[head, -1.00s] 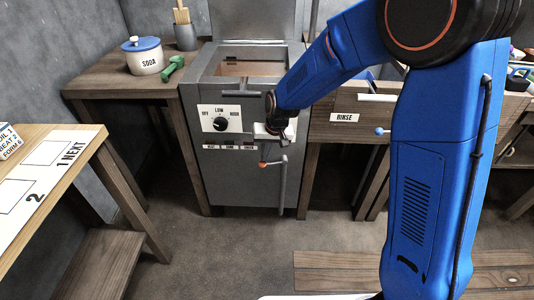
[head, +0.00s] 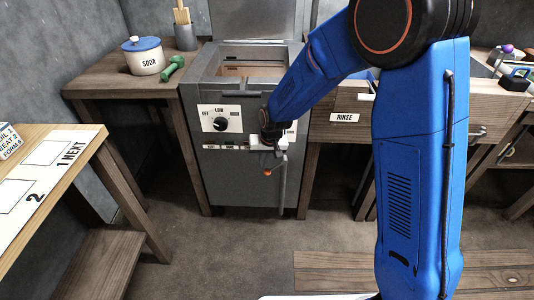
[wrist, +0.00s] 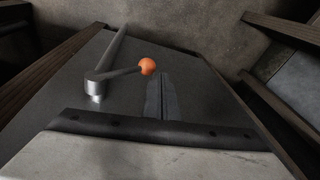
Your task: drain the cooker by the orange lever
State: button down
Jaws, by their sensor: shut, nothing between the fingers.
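The cooker (head: 240,181) is a grey box with its lid raised, in the middle of the head view. Its orange lever has a grey arm and an orange ball tip (head: 267,173). In the wrist view the ball (wrist: 146,66) sits at the end of the arm (wrist: 118,74), beside a grey pipe (wrist: 112,48). The lever slopes down to the left in the head view. Contact cannot be told. In the head view my gripper hides the lever's pivot.
A dial (head: 220,124) is on the cooker front. A soda pot (head: 143,56) and a green object (head: 172,68) stand on the left bench. The rinse basin (head: 344,117) adjoins on the right. A table (head: 104,157) is at the near left. Floor before the cooker is clear.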

aim_at(266, 170)
jog(key=shift+d+f+h, duration=0.1)
jog(key=shift+f+h, duration=0.4)
jog(key=shift+h, duration=0.1)
jog(key=shift+d+f, duration=0.1)
jog(key=shift+f, duration=0.4)
jog(key=shift+d+f+h, duration=0.1)
jog(key=shift+f+h, duration=0.15)
jog(key=shift+h, duration=0.5)
jog(key=shift+d+f+h, duration=0.1)
jog(key=shift+f+h, duration=0.15)
jog(key=shift+h, duration=0.5)
jog(key=shift+d+f+n+h, duration=0.35)
jog(key=shift+f+h, duration=0.3)
jog(key=shift+h, duration=0.35)
jog(key=h, duration=0.1)
jog(key=d+f+h, duration=0.1)
jog(key=shift+d+f+h, duration=0.2)
jog(key=shift+f+h, duration=0.05)
jog(key=shift+h, duration=0.15)
jog(key=shift+d+f, duration=0.2)
jog(key=shift+d, duration=0.15)
jog(key=shift+d, duration=0.1)
